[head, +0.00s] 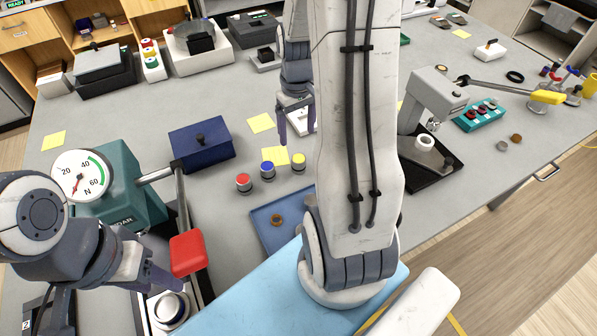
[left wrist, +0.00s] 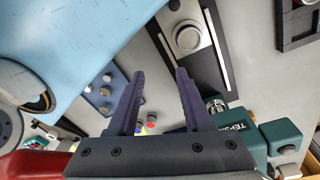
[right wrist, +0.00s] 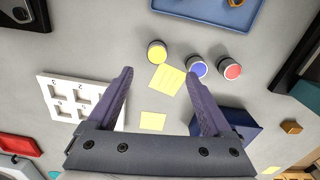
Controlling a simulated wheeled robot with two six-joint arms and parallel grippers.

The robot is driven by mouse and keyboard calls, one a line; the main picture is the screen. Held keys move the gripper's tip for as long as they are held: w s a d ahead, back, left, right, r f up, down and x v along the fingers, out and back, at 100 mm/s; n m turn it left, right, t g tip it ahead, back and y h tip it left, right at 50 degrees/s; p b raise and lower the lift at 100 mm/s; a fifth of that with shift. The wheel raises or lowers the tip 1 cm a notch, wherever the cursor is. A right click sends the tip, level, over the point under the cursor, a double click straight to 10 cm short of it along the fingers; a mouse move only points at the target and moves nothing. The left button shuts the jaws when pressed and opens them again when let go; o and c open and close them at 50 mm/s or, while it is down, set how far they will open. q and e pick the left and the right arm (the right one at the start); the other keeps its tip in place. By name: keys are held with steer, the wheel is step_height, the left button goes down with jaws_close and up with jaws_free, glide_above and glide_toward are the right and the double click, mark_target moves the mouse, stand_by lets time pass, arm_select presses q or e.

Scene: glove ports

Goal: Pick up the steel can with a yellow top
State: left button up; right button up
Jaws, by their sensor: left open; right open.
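The steel can with a yellow top (head: 298,161) stands upright on the grey table, at the right end of a row with a blue-topped can (head: 267,170) and a red-topped can (head: 243,183). In the right wrist view the yellow-topped can (right wrist: 157,53) is just past my fingertips, roughly between their lines and apart from them. My right gripper (right wrist: 160,72) is open and empty; in the head view it (head: 295,118) is behind the cans, partly hidden by my arm. My left gripper (left wrist: 160,75) is open and empty, at the lower left of the head view near the red pad.
A blue tray (head: 262,218) holding a brown ring lies in front of the cans. A white numbered tray (right wrist: 62,82) and yellow notes (right wrist: 166,79) lie near my right gripper.

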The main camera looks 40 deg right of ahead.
mark_target(299, 158)
step_height(299, 158, down, 2)
steer(key=shift+f+b, duration=0.1)
steer(key=shift+b, duration=0.25)
step_height(299, 158, down, 5)
steer(key=shift+r+p, duration=0.1)
steer(key=shift+p, duration=0.2)
steer(key=shift+w+d+f+p, duration=0.1)
steer(key=shift+f+p, duration=0.15)
steer(key=shift+f, duration=0.6)
steer(key=shift+s+d+f+p, duration=0.1)
steer(key=shift+f+p, duration=0.15)
steer(key=shift+f, duration=0.65)
steer(key=shift+w+d+f+p, duration=0.1)
steer(key=shift+f+p, duration=0.15)
steer(key=shift+f, duration=0.6)
arm_select(q)
steer(key=shift+r, duration=0.15)
arm_select(e)
steer(key=shift+c, duration=0.2)
jaws_close()
